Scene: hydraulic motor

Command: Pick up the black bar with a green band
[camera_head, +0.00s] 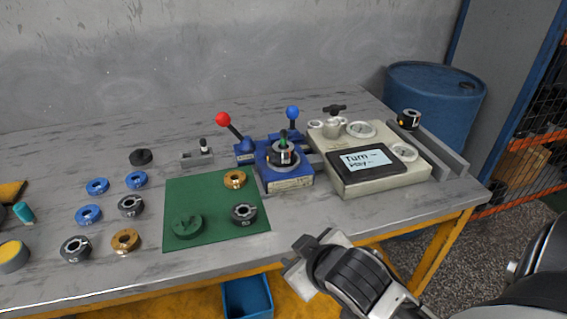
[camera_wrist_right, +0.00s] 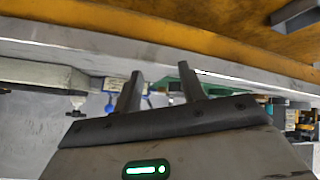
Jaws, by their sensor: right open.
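The black bar with a green band (camera_head: 283,142) appears to stand upright in the top of the blue fixture (camera_head: 290,183) near the middle of the table. It is small, and its lower end is hidden by the dark ring around it. My right gripper (camera_head: 299,252) is in front of the table's front edge, below and to the right of the fixture and apart from the bar. In the right wrist view its two fingers (camera_wrist_right: 158,74) are spread with nothing between them. My left gripper is not in view.
A green mat (camera_head: 217,228) with several rings lies left of the fixture. A beige box with a screen (camera_head: 380,181) and gauges stands to the right. A red-knobbed lever (camera_head: 223,119) and a blue-knobbed lever (camera_head: 292,112) rise behind. The yellow table frame (camera_head: 433,245) runs below the tabletop.

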